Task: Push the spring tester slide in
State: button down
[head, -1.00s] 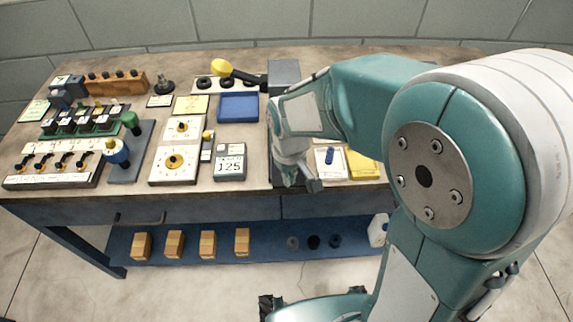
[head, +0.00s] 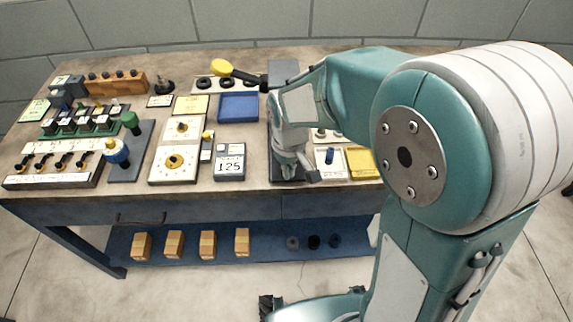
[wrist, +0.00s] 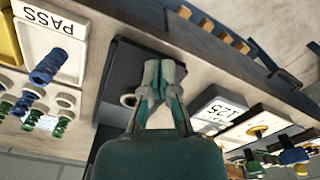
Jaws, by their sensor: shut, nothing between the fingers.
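A small pale ring (wrist: 128,100) sits on the plate just left of my fingers in the wrist view. I cannot tell whether it belongs to the slide, and the slide itself is mostly hidden by my gripper. My gripper (wrist: 161,72) is shut and empty, with its fingers over the plate. It also shows in the head view (head: 300,172); contact is unclear.
A display box reading 125 (head: 229,162) stands close left of the tester. A white PASS tray (head: 326,168) with a blue spring and a yellow tray (head: 360,164) lie to the right. A blue tray (head: 238,108) lies behind. Dials and gauges fill the bench's left.

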jog(key=shift+w, duration=1.2)
jog(key=shift+w+d, duration=0.1)
jog(key=shift+w, duration=1.75)
jog(key=shift+w, duration=1.6)
jog(key=shift+s+r, duration=1)
jog(key=shift+s, duration=0.3)
jog(key=s+r, duration=0.3)
jog(key=r, duration=0.4)
